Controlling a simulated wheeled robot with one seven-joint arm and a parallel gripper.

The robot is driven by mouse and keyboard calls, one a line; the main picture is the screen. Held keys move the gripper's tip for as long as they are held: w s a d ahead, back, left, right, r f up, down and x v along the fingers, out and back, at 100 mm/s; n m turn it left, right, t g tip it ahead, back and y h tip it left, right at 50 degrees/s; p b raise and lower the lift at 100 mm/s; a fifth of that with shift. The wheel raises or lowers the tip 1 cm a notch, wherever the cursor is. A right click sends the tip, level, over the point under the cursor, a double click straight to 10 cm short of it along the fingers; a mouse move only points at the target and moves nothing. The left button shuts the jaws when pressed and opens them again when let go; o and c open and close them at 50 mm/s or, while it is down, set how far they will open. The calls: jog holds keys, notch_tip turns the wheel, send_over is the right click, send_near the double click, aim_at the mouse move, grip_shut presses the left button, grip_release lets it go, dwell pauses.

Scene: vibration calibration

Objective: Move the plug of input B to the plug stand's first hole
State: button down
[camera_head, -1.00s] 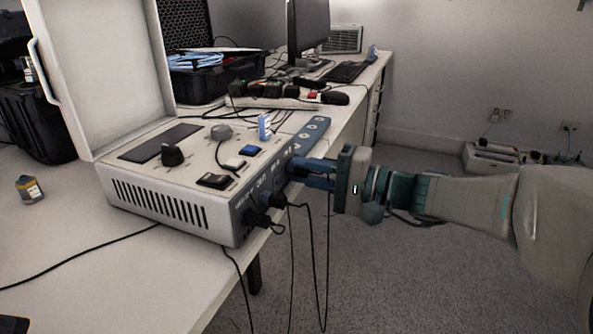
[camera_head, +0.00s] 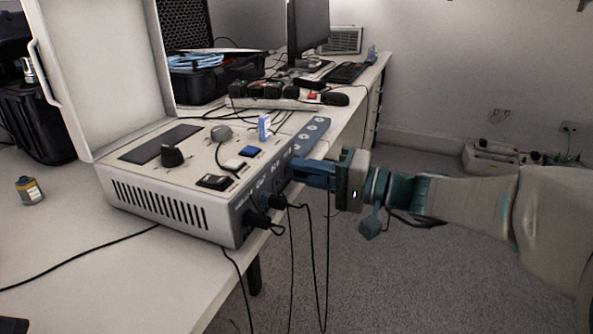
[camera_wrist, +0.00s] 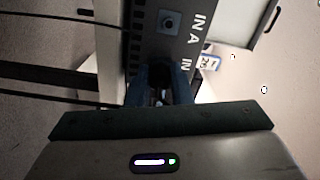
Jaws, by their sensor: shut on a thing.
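The grey calibration box (camera_head: 165,205) stands on the table with its lid raised. Its dark front panel carries sockets and white lettering. My gripper (camera_head: 298,170) is at the right part of this panel, its blue fingers pointing at it. In the wrist view the fingers (camera_wrist: 160,90) are shut on a small plug (camera_wrist: 159,97), mostly hidden between them, beside a partly covered "IN" label. Whether the plug is seated in the panel cannot be told. A socket (camera_wrist: 170,22) shows near the "IN A" label. A blue strip with several round holes (camera_head: 311,136), apparently the plug stand, lies beyond the gripper.
Black plugs with cables (camera_head: 262,221) stick out of the panel's near end, and their cables hang over the table edge. A power strip (camera_head: 285,100), a monitor (camera_head: 308,28) and a black crate (camera_head: 205,82) stand behind.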

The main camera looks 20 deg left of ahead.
jog(key=shift+n, duration=0.5)
jog(key=c, duration=1.2)
grip_release()
jog(key=shift+s+d, duration=0.15)
jog(key=shift+d, duration=1.1)
jog(key=shift+s+d, duration=0.1)
jog(key=shift+d, duration=1.15)
jog(key=shift+d, duration=0.1)
jog(key=s+d+p, duration=0.1)
jog(key=d+p, duration=0.3)
jog(key=d, duration=0.9)
jog(key=shift+d, duration=0.35)
